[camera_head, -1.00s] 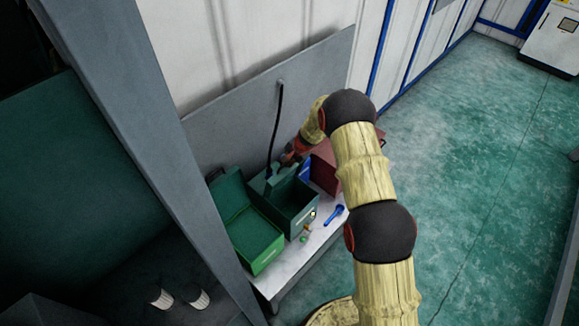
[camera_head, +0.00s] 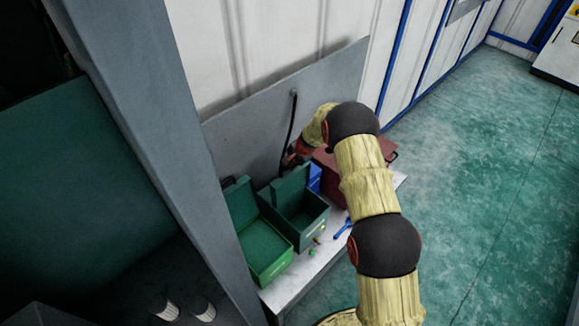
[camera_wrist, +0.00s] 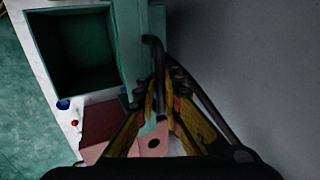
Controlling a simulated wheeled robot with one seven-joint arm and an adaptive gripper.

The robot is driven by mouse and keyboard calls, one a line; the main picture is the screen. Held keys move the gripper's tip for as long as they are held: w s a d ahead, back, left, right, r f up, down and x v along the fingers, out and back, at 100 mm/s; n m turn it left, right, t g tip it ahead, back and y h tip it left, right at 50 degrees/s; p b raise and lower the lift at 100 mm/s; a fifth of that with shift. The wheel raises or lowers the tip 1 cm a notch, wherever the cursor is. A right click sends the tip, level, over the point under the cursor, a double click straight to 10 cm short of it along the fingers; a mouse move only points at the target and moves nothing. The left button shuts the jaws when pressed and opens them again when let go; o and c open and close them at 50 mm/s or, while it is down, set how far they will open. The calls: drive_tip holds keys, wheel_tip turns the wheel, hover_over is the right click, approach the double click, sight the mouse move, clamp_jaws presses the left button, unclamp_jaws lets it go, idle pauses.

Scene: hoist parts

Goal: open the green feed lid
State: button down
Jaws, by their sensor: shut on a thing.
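A dark green box (camera_head: 318,223) stands on the bench with its opening uncovered, and its interior also shows in the wrist view (camera_wrist: 78,50). Its green lid (camera_head: 290,187) stands raised at the back, near upright; in the wrist view the lid (camera_wrist: 130,45) is seen nearly edge-on. My gripper (camera_wrist: 163,100) is shut on a black bent handle (camera_wrist: 158,60) at the lid. In the head view, my gripper (camera_head: 291,158) is small and partly hidden behind the lid's top. A brighter green box (camera_head: 268,262) beside it on the left is also open.
A dark red box (camera_head: 333,188) stands right of the green box, with a blue object (camera_head: 315,178) between. A blue tool (camera_head: 343,229) lies on the bench (camera_head: 290,287). A grey post (camera_head: 175,140) rises at left.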

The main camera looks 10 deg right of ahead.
drive_tip(key=c, duration=2.3)
unclamp_jaws()
drive_tip(key=shift+w+r, duration=0.1)
drive_tip(key=shift+r, duration=0.15)
drive_tip(key=o, duration=0.3)
drive_tip(key=shift+f, duration=0.15)
drive_tip(key=v, duration=1.2)
